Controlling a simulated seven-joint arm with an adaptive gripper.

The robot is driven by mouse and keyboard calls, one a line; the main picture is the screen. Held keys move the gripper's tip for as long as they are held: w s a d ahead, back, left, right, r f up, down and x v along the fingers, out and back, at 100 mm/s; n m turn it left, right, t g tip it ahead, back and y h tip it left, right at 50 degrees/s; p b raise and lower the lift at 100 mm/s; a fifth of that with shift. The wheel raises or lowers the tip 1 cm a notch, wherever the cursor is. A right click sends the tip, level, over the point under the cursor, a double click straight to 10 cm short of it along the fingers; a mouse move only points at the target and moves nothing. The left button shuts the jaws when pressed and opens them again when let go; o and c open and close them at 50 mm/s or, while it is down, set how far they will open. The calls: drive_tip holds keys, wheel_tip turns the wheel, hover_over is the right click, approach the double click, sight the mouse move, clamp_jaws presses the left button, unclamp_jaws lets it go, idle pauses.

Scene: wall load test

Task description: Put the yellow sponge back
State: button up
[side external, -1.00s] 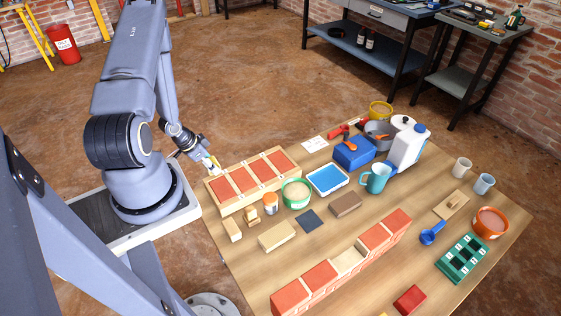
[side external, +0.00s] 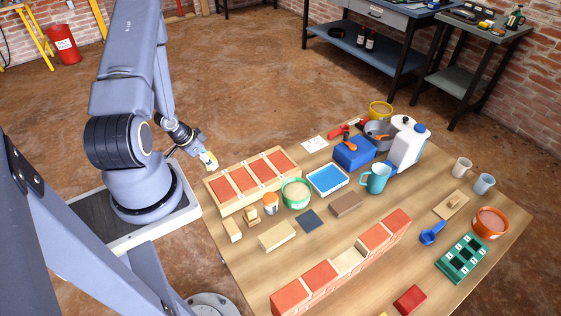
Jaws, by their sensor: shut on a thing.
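My gripper (side external: 207,157) is at the left, above and just beyond the table's far left corner. It is shut on a small pale yellow piece, the yellow sponge (side external: 211,163), which sits at the fingertips. The sponge is partly hidden by the fingers and too small to see in detail. It is held in the air, near the far left end of a wooden tray of red bricks (side external: 211,195).
The table (side external: 235,265) is crowded. A green-rimmed tub (side external: 296,204), a blue-lined tray (side external: 328,179), a teal mug (side external: 376,178) and a white jug (side external: 408,149) stand mid-table. A low brick wall (side external: 320,287) runs along the near side.

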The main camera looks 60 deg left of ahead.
drive_tip(key=w+n, duration=0.1)
drive_tip(key=w, duration=1.1)
drive_tip(key=w+d+m, duration=0.1)
drive_tip(key=w+d, duration=0.8)
drive_tip(key=w, duration=0.1)
approach(304, 157)
drive_tip(key=shift+w+d+f+m, duration=0.1)
drive_tip(key=shift+w+f+m, duration=0.2)
drive_tip(key=shift+w+f, duration=1.1)
drive_tip(key=shift+f, duration=1.55)
drive_tip(key=shift+f, duration=0.1)
